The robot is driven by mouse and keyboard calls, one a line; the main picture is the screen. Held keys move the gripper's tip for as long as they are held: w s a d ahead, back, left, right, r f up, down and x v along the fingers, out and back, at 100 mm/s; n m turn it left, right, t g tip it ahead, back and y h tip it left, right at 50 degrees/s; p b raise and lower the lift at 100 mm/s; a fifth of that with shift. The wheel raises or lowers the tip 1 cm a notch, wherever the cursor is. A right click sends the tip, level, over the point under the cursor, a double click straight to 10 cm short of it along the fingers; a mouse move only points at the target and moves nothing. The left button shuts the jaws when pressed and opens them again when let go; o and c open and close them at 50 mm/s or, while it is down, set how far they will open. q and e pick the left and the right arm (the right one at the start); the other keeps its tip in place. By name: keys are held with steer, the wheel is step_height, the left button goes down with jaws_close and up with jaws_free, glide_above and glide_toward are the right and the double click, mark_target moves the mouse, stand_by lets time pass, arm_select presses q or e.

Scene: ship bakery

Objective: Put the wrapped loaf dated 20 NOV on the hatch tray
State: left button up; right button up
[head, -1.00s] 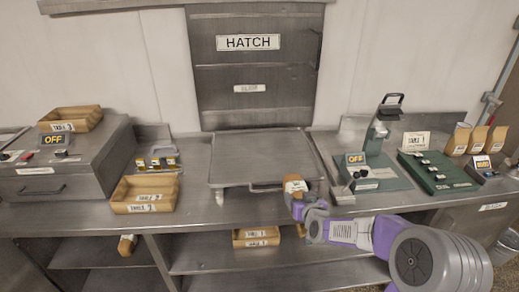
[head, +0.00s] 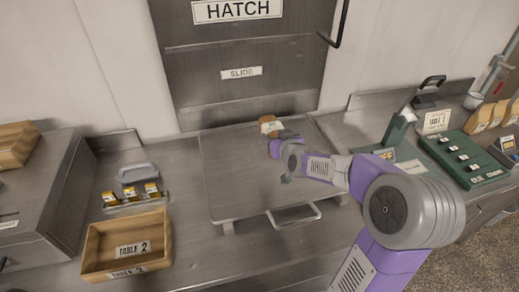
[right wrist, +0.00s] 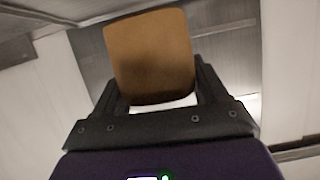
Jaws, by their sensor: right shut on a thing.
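A brown loaf (head: 268,120) is at the far end of my right gripper (head: 272,137) in the head view, over the back part of the hatch tray (head: 235,200). The right wrist view shows the loaf (right wrist: 150,55) between the two fingers of the right gripper (right wrist: 160,85), which is shut on it. A white patch shows at the loaf's near end, but no date can be read. I cannot tell whether the loaf touches the tray. The tray is grey metal with a front handle and looks otherwise empty. My left gripper is not in view.
The closed hatch (head: 240,60) stands behind the tray. A wooden TABLE 2 box (head: 100,245) and a holder with yellow-labelled items (head: 135,195) are at the left. A green board (head: 465,155) and a green device (head: 400,125) are at the right.

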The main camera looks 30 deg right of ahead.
steer(key=f, duration=0.3)
steer(key=f+b, duration=0.1)
steer(key=f, duration=0.1)
steer(key=shift+s+f, duration=0.25)
steer(key=shift+s, duration=0.1)
step_height(320, 180, down, 4)
steer(key=shift+r+b, duration=0.2)
steer(key=shift+b, duration=0.15)
steer(key=shift+w+f, duration=0.15)
steer(key=shift+f, duration=0.1)
steer(key=shift+f+b, duration=0.5)
steer(key=shift+b, duration=0.25)
steer(key=shift+f, duration=0.1)
steer(key=o, duration=1.2)
steer(key=shift+f, duration=0.1)
